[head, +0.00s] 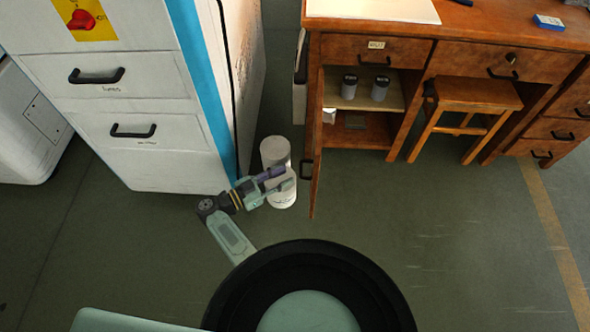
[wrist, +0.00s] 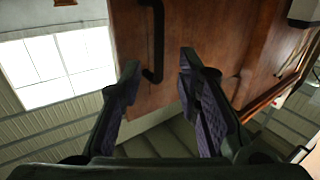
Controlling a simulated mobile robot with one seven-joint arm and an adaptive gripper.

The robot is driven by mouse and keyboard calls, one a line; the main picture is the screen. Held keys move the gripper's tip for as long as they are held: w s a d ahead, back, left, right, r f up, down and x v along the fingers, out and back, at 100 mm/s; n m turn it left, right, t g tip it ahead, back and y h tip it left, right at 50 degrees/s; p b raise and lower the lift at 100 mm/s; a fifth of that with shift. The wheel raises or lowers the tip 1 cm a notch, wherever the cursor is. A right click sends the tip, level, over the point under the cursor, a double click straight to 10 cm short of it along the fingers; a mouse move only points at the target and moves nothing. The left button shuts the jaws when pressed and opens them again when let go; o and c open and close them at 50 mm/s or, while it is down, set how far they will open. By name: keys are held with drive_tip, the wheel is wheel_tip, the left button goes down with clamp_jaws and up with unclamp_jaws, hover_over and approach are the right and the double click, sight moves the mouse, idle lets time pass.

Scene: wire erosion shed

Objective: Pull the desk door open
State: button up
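The wooden desk (head: 370,50) stands at the right in the head view. Its left door (head: 316,150) stands wide open, swung out toward me and seen nearly edge-on. The shelves behind it are exposed. The black door handle (head: 308,163) is on the door's left face. In the wrist view the brown door panel (wrist: 210,25) fills the upper middle, with its handle (wrist: 155,45) between and just beyond my fingertips. My gripper (head: 288,178) is open and empty, a little left of the door. Its spread fingers also show in the wrist view (wrist: 158,75); I see no contact with the handle.
A white cabinet (head: 150,95) with drawers stands at the left. Jars (head: 379,88) sit on the desk shelf. A wooden stool (head: 478,95) is under the desk. The floor (head: 430,240) before the desk is clear.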

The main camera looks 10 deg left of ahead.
drive_tip(key=v, duration=0.5)
drive_tip(key=shift+s+a, duration=0.1)
idle(0.4)
